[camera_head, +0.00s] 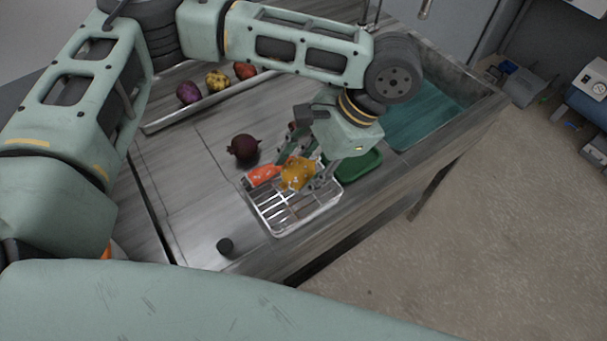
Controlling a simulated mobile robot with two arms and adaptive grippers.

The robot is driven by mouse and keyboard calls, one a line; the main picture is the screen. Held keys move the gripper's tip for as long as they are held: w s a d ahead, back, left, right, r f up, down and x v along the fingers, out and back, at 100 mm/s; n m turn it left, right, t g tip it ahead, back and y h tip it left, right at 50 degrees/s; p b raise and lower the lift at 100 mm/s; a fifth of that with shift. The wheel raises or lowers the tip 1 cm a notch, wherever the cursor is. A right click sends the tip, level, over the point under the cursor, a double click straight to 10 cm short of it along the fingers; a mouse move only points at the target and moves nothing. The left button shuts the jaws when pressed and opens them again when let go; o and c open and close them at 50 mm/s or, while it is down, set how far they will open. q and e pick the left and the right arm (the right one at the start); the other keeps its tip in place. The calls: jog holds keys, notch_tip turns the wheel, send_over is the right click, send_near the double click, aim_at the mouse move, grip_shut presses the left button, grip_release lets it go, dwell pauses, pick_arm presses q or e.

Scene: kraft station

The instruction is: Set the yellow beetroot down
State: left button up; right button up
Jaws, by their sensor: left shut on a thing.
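The yellow beetroot (297,174) is in my left gripper (304,168), whose fingers are shut on it. It is over the far part of a wire rack or basket (287,212); I cannot tell whether it touches the rack. An orange-red vegetable (264,174) lies just left of it, at the rack's far left corner. A dark red beetroot (243,148) rests on the table behind the rack. My right gripper is not in view.
A green tray (359,165) stands right of the rack, partly hidden by my gripper. A long tray (203,105) at the back holds a purple (188,92), a yellow (217,80) and a red vegetable (245,71). A sink basin (422,112) is at right.

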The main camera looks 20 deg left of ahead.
aim_at(304, 181)
pick_arm(q)
jog(key=shift+s+f, duration=0.15)
jog(key=shift+f, duration=0.2)
notch_tip(304, 181, down, 3)
jog(key=shift+f+p, duration=0.1)
jog(key=shift+p, duration=0.3)
jog(key=o, duration=0.8)
jog(key=shift+f, duration=0.2)
jog(key=o, duration=0.4)
jog(key=shift+c, duration=0.2)
jog(key=shift+o, duration=0.2)
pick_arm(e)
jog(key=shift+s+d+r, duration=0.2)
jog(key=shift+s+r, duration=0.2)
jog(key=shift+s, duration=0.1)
